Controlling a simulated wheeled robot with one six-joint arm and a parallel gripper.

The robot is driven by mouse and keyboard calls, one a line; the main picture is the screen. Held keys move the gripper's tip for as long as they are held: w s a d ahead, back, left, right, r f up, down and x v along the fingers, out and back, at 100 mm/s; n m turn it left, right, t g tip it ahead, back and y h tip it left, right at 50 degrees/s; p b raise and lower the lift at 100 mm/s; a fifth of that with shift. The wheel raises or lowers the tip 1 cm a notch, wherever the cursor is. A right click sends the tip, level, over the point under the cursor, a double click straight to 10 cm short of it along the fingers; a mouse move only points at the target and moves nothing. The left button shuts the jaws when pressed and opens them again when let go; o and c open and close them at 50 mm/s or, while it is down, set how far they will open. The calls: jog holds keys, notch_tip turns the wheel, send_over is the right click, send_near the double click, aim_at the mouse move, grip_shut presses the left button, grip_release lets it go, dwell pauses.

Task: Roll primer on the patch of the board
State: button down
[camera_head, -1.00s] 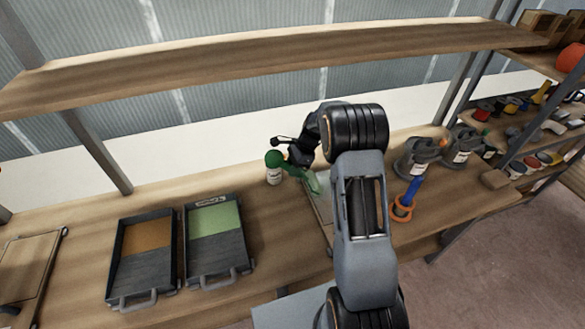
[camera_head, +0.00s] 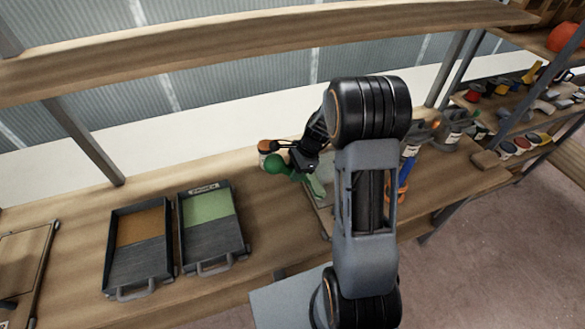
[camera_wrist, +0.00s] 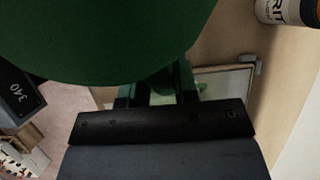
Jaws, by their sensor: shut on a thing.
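My gripper (camera_head: 298,164) is shut on the green handle of a paint roller (camera_head: 275,163). My arm hides much of the board. In the wrist view the green handle (camera_wrist: 100,35) fills the upper left, held at my gripper (camera_wrist: 157,90), and part of the board (camera_wrist: 232,82) shows beyond. A tray (camera_head: 212,222) with a label and green paint stands left of the board on the bench.
A second tray (camera_head: 137,262) with brown contents stands left of the green one. A bottle (camera_head: 265,147) stands close behind the roller handle; its label shows in the wrist view (camera_wrist: 290,12). Grey containers (camera_head: 452,130) are to the right. A wooden shelf (camera_head: 230,50) runs above the bench.

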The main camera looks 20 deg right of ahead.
jog(key=shift+f+b, duration=0.6)
jog(key=shift+f, duration=0.2)
dwell(0.6)
jog(key=shift+d+r, duration=0.1)
jog(key=shift+d, duration=2.3)
jog(key=shift+d, duration=0.15)
jog(key=shift+d+p, duration=0.3)
jog(key=shift+d, duration=1.95)
